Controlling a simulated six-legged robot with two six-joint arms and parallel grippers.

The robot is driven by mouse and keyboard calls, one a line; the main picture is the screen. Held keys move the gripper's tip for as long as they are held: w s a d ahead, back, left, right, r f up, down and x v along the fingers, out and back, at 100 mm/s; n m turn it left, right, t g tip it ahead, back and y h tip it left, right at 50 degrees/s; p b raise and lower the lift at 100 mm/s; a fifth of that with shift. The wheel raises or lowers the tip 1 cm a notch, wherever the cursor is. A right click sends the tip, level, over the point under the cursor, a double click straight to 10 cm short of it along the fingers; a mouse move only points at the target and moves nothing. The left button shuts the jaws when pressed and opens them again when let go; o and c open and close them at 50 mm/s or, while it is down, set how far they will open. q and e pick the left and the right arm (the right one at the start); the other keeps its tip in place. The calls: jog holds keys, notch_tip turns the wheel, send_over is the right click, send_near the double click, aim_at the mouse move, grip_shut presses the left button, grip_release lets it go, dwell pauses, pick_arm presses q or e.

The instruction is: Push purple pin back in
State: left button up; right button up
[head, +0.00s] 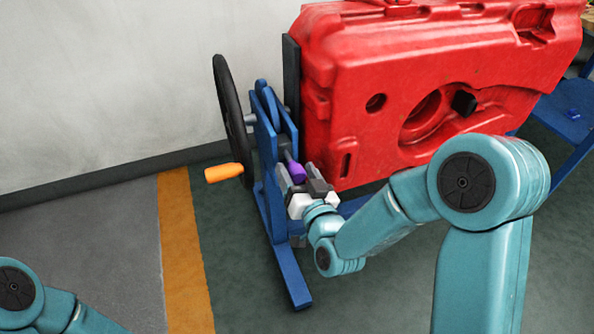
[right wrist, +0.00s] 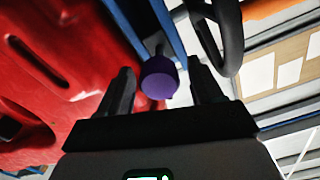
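The purple pin (head: 297,172) sticks out of the blue stand (head: 268,150) beside the red tank (head: 340,110). In the right wrist view the pin's purple head (right wrist: 159,78) is on a thin grey shaft that meets the blue frame (right wrist: 165,30). My right gripper (head: 300,182) is at the pin. In the right wrist view its two dark fingers (right wrist: 160,88) are apart, one on each side of the purple head, with a gap on both sides. My left gripper is out of view; only part of my left arm shows at the lower left of the head view.
A black handwheel (head: 223,110) with an orange handle (head: 223,172) is on the left of the stand. The stand's foot (head: 290,275) rests on the green floor. A pale wall is behind. Floor with an orange stripe (head: 185,250) is clear at left.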

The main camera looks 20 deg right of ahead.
aim_at(291, 160)
grip_shut()
jog(key=w+b, duration=0.1)
jog(key=w, duration=0.3)
jog(key=shift+w, duration=0.1)
jog(key=shift+w+r, duration=0.1)
jog(key=shift+r, duration=0.2)
jog(key=shift+c, duration=1.1)
grip_release()
jog(key=o, duration=0.4)
jog(key=shift+w+f, duration=0.1)
jog(key=shift+c, duration=0.2)
jog(key=shift+f, duration=0.15)
